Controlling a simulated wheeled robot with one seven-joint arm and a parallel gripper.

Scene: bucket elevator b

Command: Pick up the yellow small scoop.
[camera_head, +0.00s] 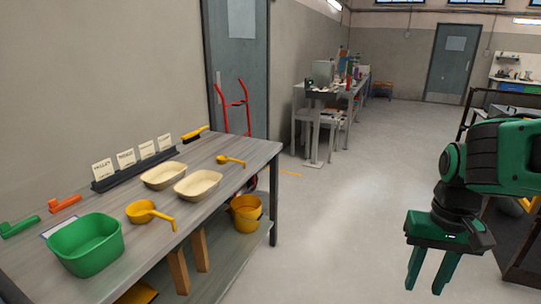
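A small yellow scoop (231,160) lies near the far right end of the grey table (262,149), beyond the two cream trays. A larger yellow scoop (141,212) lies nearer, beside the green tub, with its handle toward the table's front edge. My gripper (423,287) hangs at the right of the view, well away from the table and both scoops. Its two green fingers point down and stand apart, with nothing between them.
Two cream trays (198,183), a green tub (87,243) and a card rack (134,168) stand on the table. Orange (64,204) and green (20,227) tools lie at the left. A yellow bucket (246,214) is below the table. The floor (340,220) between table and gripper is clear.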

